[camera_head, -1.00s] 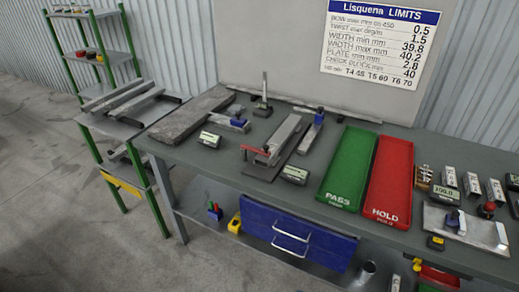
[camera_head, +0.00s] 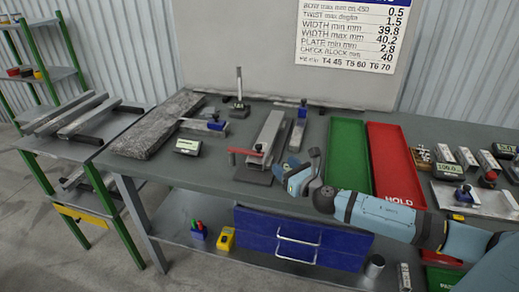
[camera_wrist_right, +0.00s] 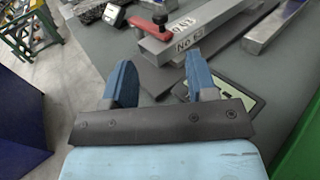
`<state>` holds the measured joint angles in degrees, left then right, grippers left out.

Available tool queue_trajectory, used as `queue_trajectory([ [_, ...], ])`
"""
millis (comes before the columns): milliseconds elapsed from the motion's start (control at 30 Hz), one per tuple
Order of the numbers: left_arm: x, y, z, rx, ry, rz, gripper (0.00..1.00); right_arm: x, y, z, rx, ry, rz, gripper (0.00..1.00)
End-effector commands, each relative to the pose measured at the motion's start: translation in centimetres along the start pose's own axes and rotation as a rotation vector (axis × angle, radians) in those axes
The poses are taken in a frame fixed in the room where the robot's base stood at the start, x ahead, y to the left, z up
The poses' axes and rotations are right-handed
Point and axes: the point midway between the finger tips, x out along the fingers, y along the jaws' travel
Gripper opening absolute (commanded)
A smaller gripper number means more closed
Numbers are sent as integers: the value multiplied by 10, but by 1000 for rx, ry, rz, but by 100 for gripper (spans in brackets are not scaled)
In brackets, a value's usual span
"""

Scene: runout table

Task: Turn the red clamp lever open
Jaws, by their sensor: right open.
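The red clamp lever (camera_head: 244,151) lies crosswise over the near end of a grey metal bar (camera_head: 271,128) on a dark base plate. In the right wrist view the red lever (camera_wrist_right: 148,29) sits on a black pivot, and the bar's end carries a "No" label. My right gripper (camera_head: 285,172) is just right of the bar's near end, apart from the lever. In the right wrist view its two blue fingers (camera_wrist_right: 162,76) are spread with nothing between them, and the lever is beyond the fingertips. My left gripper is not in view.
A gauge with a green display (camera_wrist_right: 243,98) lies under the right finger. The green tray (camera_head: 346,160) and red tray (camera_head: 393,150) stand to the right. A rough grey slab (camera_head: 155,128) and another gauge (camera_head: 188,146) are to the left. The table edge is near.

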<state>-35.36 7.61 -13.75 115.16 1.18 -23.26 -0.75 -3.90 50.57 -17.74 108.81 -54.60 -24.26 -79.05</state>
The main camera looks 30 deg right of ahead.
Motion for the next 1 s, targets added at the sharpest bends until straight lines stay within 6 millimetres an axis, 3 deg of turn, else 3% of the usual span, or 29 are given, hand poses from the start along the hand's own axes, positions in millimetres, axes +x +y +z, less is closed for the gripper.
queue_trajectory([
  [500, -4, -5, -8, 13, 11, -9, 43, 97, 1, 1, 6, -1, 0, 52],
  [700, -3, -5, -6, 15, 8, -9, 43, 115, 0, 0, 6, 0, 0, 52],
  [1000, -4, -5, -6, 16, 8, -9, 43, 118, 0, 0, 5, 1, 0, 52],
])
